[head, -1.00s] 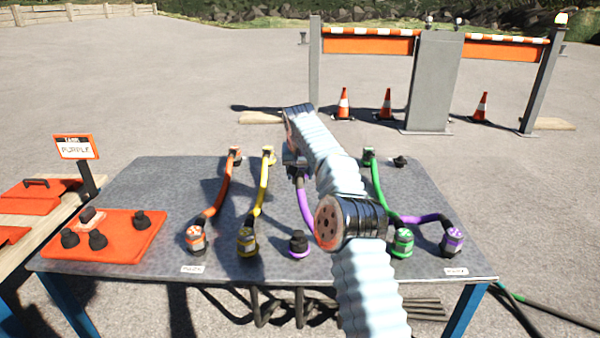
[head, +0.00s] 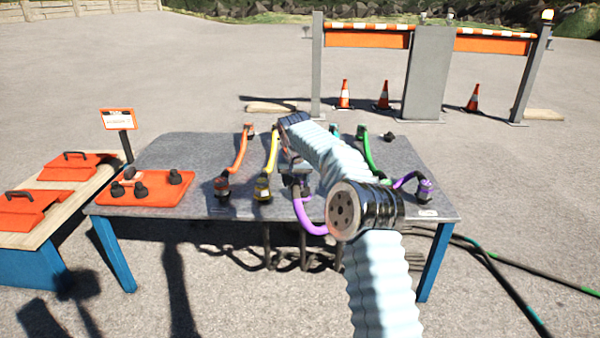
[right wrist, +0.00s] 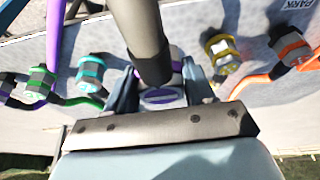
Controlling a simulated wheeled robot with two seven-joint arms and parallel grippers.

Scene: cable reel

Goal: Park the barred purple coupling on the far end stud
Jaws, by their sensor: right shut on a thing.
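My right gripper (head: 295,168) is above the middle of the grey table, mostly hidden behind my own pale sleeved arm. In the right wrist view it is shut on a purple-marked coupling (right wrist: 163,97), which shows a pale face with a purple mark between the jaws. A dark cylinder covers part of it, so its bars cannot be made out. A purple hose (head: 306,221) loops down below the gripper. Another purple coupling (head: 425,190) sits at the table's front right. A bare dark stud (head: 388,137) stands at the back right. My left gripper is not in view.
Orange (head: 222,187) and yellow (head: 263,189) couplings stand left of the gripper; a green hose (head: 368,157) runs to its right. An orange tray (head: 113,198) with dark caps lies on the table's left (head: 185,147). A sign (head: 117,119) stands beside it.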

